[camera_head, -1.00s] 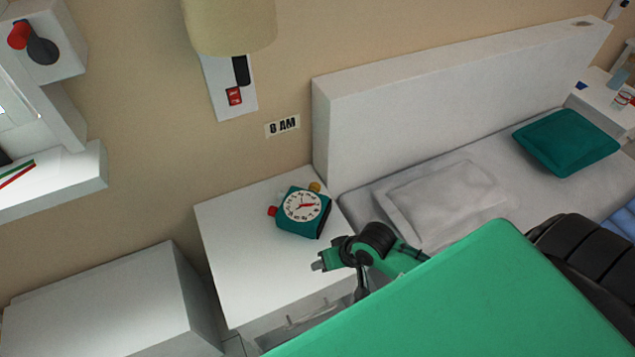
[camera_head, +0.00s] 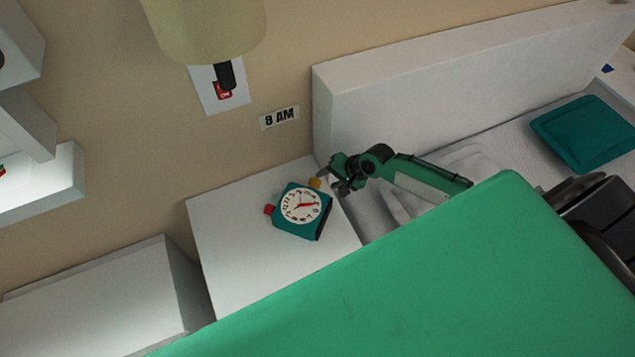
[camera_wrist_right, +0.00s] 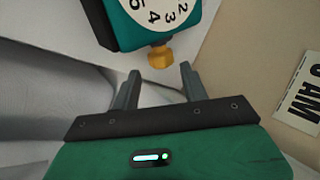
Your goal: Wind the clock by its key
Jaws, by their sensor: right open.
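The clock (camera_head: 302,211) is a teal block with a white dial and red hands, on the white nightstand. A yellow key (camera_head: 314,183) sticks out of its right side, and a red knob (camera_head: 269,210) is on its left side. My right gripper (camera_head: 334,184) is just right of the key. In the right wrist view the gripper (camera_wrist_right: 158,85) is open and empty, its two fingers pointing at the yellow key (camera_wrist_right: 160,56). The key sits just beyond the fingertips, roughly midway between them. My left gripper is not in view.
The nightstand top (camera_head: 235,250) is bare around the clock. A white headboard (camera_head: 420,85) and bed with a teal pillow (camera_head: 585,133) stand to the right. An "8 AM" sign (camera_head: 279,118) and a lamp (camera_head: 208,30) are on the wall.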

